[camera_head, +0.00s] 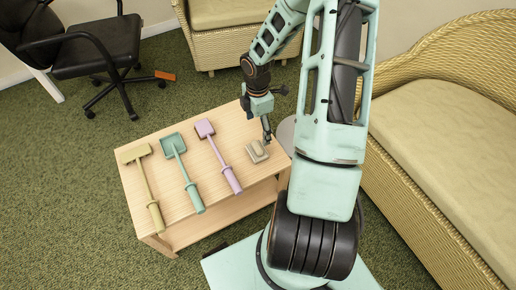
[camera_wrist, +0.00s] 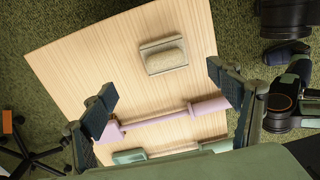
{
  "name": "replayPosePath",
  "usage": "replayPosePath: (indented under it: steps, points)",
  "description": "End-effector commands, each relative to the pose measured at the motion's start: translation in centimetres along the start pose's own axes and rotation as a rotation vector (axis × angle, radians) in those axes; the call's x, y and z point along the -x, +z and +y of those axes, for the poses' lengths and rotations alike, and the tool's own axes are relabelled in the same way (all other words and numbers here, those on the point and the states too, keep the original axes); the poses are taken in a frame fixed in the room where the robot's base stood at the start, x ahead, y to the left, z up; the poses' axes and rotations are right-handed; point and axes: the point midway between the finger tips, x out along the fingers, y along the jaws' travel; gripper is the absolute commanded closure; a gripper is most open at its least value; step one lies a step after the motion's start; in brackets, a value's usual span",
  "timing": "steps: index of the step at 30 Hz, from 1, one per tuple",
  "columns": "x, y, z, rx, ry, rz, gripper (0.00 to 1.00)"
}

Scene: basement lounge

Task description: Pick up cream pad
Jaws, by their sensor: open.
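The cream pad (camera_head: 256,151) looks like a small block with a raised, rounded top. It lies on the wooden table (camera_head: 211,160), near the table's right end. In the wrist view the pad (camera_wrist: 164,55) lies flat beyond my gripper, with nothing touching it. My gripper (camera_head: 266,128) is just above and behind the pad in the head view. In the wrist view my gripper (camera_wrist: 163,95) is open and empty, its two dark fingers wide apart.
A pink spatula-like tool (camera_head: 219,157), a teal one (camera_head: 184,172) and a yellow one (camera_head: 146,187) lie side by side left of the pad. A wicker sofa (camera_head: 445,130) stands right, a wicker seat (camera_head: 225,40) behind, and an office chair (camera_head: 95,45) at back left.

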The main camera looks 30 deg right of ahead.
Motion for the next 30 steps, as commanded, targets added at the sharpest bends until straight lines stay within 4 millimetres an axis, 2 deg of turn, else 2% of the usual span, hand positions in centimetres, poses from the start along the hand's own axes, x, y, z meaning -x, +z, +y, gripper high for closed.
replayPosePath:
  steps: [5,12,19,27,30]
  points:
    - [-1.7,-0.1,-0.2,0.032,-0.001,0.011,0.18]
    - [-5.5,-0.1,-0.2,0.029,-0.001,0.009,0.18]
    - [-7.0,-0.3,-0.4,0.029,0.0,0.009,0.18]
    - [-10.8,-0.9,-0.8,0.028,-0.002,0.009,0.18]
    - [-11.3,-0.9,-0.7,0.028,0.001,0.008,0.18]
